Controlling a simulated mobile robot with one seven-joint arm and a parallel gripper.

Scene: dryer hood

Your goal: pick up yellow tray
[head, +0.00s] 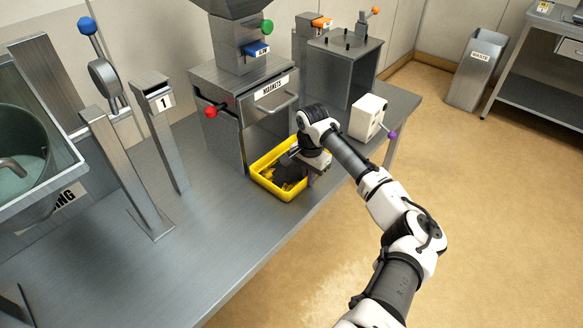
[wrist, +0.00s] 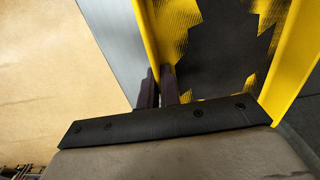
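The yellow tray (head: 268,186) stands on the grey metal bench, in front of the magnets cabinet. Dark material lies in it. My gripper (head: 306,163) reaches down at the tray's right side and hides part of that edge. In the wrist view, the two dark fingers (wrist: 158,88) are close together, one on each side of the tray's wall (wrist: 148,38), with the wall pinched between them. The dark contents and yellow inner faces show beside the fingers. The tray appears to rest on the bench.
The magnets cabinet (head: 240,118) with a red knob and handle stands right behind the tray. A white box (head: 368,117) with a purple knob is behind my wrist. A post marked 1 (head: 162,130) stands left. The bench front left of the tray is clear.

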